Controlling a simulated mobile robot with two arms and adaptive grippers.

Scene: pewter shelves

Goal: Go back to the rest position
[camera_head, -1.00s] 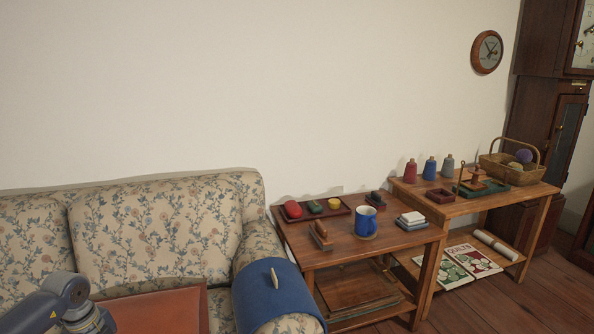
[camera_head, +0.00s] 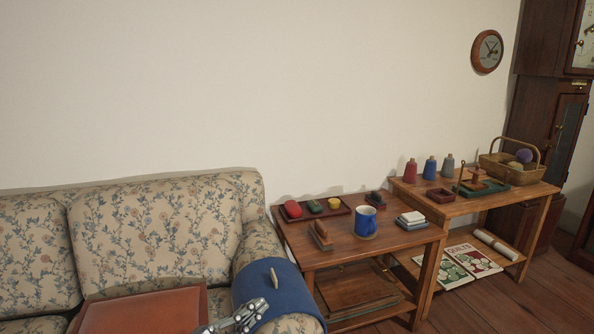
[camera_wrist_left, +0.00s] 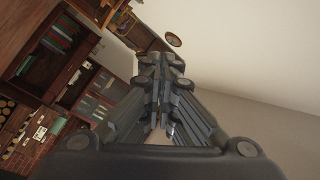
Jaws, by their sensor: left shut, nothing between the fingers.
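My left gripper (camera_head: 250,314) shows at the bottom of the head view, in front of the blue cloth on the sofa arm. In the left wrist view its fingers (camera_wrist_left: 160,68) are together, with nothing between them. The wrist view looks past the fingers to a plain wall, shelves and a round clock. My right gripper is not in view.
A floral sofa (camera_head: 160,232) with a brown box or board (camera_head: 145,312) is at left. The blue cloth (camera_head: 272,290) lies over its arm. Two wooden tables (camera_head: 340,252) hold a blue mug (camera_head: 366,221), trays and spools. A basket (camera_head: 497,168) stands farther right.

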